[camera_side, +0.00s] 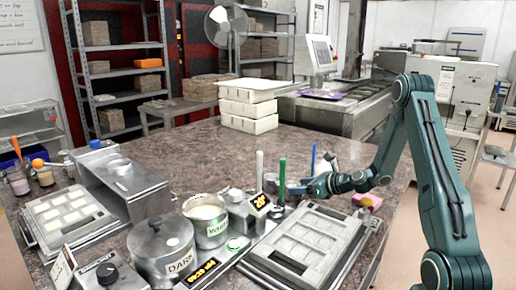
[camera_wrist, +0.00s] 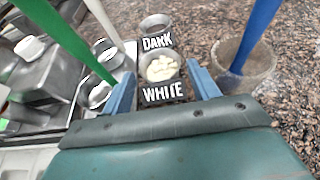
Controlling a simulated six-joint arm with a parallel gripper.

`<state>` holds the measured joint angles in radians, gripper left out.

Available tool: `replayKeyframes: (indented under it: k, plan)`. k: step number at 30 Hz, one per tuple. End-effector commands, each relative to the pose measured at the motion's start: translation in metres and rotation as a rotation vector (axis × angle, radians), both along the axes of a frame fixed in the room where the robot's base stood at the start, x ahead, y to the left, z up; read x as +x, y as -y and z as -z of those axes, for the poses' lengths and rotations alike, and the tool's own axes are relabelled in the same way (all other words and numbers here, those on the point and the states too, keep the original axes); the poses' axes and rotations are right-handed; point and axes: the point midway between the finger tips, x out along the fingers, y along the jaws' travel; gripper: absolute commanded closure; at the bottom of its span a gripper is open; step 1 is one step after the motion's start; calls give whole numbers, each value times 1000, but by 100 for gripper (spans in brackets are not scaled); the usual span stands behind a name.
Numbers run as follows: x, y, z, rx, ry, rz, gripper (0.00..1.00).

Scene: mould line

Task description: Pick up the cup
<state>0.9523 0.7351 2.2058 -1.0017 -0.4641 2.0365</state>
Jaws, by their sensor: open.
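My gripper (camera_wrist: 164,88) is open, its two blue fingers apart with nothing seen between their tips. In the side view my gripper (camera_side: 297,188) is low over the worktop, behind the mould. The wrist view shows a grey cup (camera_wrist: 260,70) with a blue stick in it, just right of the right finger. A small metal cup labelled WHITE (camera_wrist: 170,60), holding pale pieces, shows beyond the gap between the fingers. A cup labelled DARK (camera_wrist: 155,20) is behind it. I cannot tell which cup the task means. The grey cup is not clear in the side view.
A green stick (camera_side: 282,176) and a pale stick (camera_side: 259,170) stand left of the gripper. A mould tray (camera_side: 262,252) lies in front. Pots labelled DARK (camera_side: 165,262) and WHITE (camera_side: 211,238) stand left.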

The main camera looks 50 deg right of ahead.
Motion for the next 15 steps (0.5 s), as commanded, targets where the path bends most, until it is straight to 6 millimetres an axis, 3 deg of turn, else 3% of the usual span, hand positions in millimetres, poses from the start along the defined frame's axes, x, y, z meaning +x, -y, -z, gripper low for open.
replayKeyframes:
  k: [7, 15]
  plan:
    - [26, 0, 11, -1, 0, -2, 40]
    - [33, 0, 14, 0, 1, 1, 40]
